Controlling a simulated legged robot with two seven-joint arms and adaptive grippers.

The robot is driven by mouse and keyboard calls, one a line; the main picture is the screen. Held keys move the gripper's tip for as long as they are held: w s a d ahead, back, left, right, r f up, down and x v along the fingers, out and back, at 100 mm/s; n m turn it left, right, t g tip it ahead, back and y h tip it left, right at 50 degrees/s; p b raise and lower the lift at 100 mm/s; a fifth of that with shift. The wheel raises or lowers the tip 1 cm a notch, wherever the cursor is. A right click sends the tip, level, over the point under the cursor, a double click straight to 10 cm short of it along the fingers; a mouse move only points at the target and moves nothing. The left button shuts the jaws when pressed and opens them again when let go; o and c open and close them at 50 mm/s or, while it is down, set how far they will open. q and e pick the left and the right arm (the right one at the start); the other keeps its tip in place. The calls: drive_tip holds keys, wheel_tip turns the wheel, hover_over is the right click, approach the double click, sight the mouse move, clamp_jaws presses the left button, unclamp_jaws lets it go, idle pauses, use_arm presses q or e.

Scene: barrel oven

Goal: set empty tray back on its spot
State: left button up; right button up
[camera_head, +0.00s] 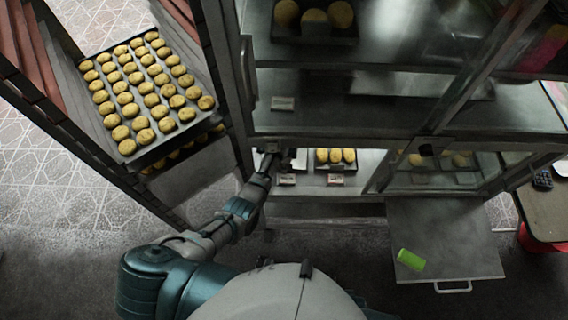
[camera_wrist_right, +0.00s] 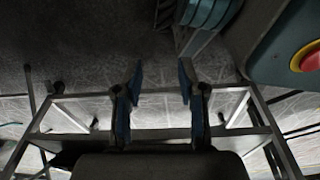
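My left arm reaches into the lit lower shelf of the display case. The left gripper (camera_head: 284,161) is at the shelf opening, left of a small tray with several buns (camera_head: 335,157). Its fingers are small and dark there, and I cannot tell whether they hold anything. The right gripper is not visible in the head view.
A rack at the left holds a large tray of buns (camera_head: 91,103). The display case (camera_head: 350,112) has glass doors and more buns above. A side table (camera_head: 547,207) stands at the right.

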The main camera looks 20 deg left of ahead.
use_arm(q)
drive_tip(key=shift+d+r, duration=0.15)
drive_tip(key=shift+r, duration=0.2)
wheel_tip(320, 180, up, 7)
drive_tip(key=shift+f+p, duration=0.1)
drive_tip(key=shift+p, duration=1)
use_arm(e)
drive_tip(key=s, duration=0.1)
drive_tip(key=s+f, duration=0.1)
drive_tip(key=s, duration=0.1)
drive_tip(key=s+d+f, duration=0.1)
drive_tip(key=s, duration=0.1)
drive_tip(key=shift+f, duration=0.25)
drive_tip(key=shift+d, duration=0.1)
use_arm(q)
drive_tip(key=shift+s, duration=0.1)
